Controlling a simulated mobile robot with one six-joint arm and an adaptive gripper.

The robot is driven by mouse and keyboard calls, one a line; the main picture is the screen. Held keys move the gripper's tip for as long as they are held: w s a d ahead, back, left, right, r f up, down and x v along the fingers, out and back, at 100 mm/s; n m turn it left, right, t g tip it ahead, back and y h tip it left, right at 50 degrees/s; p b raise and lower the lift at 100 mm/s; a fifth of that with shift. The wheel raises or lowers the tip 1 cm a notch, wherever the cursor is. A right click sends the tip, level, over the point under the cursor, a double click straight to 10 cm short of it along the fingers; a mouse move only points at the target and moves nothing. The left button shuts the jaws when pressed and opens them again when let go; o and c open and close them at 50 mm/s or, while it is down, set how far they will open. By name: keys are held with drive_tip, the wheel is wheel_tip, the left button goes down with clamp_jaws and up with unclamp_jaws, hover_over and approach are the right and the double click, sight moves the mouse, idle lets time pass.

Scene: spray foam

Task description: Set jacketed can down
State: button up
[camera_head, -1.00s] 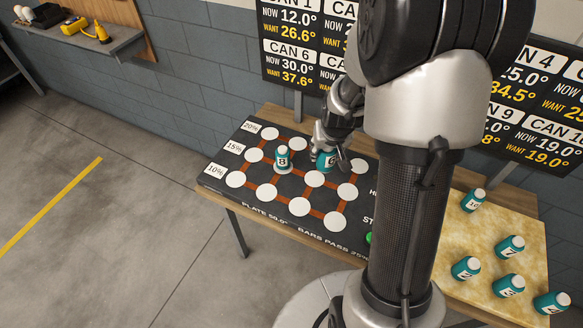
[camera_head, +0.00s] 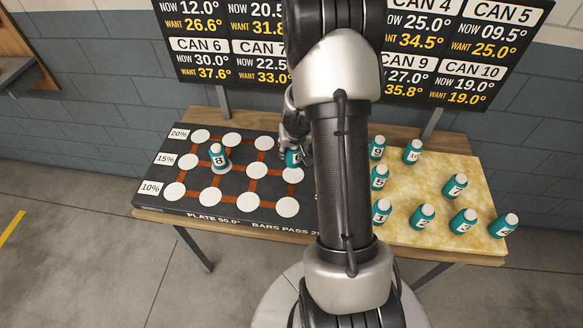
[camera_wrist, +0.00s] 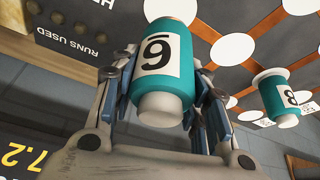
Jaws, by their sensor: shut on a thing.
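My gripper (camera_wrist: 163,105) is shut on can 6 (camera_wrist: 166,65), a teal can with a white label and white cap. In the head view, can 6 (camera_head: 293,158) is over the dark plate (camera_head: 150,208), just behind the rightmost visible white spot of the middle row (camera_head: 292,175). It looks roughly upright; I cannot tell whether its base touches the plate. Can 8 (camera_head: 218,156) stands on a white spot in the middle row, to the left, and also shows in the wrist view (camera_wrist: 278,100). My arm hides the plate's right part.
Several numbered teal cans, such as can 5 (camera_head: 379,178), stand on the yellowish board (camera_head: 400,225) to the right. Sign boards (camera_head: 215,60) rise behind the table. Several white spots on the plate are bare, including the front row (camera_head: 211,198).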

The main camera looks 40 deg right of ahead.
sight(292, 160)
drive_tip(key=shift+f+b, duration=2.25)
drive_tip(key=shift+f, duration=0.55)
drive_tip(key=shift+f, duration=0.2)
drive_tip(key=o, duration=1.1)
drive_tip(key=shift+o, duration=0.2)
drive_tip(key=shift+r, duration=0.1)
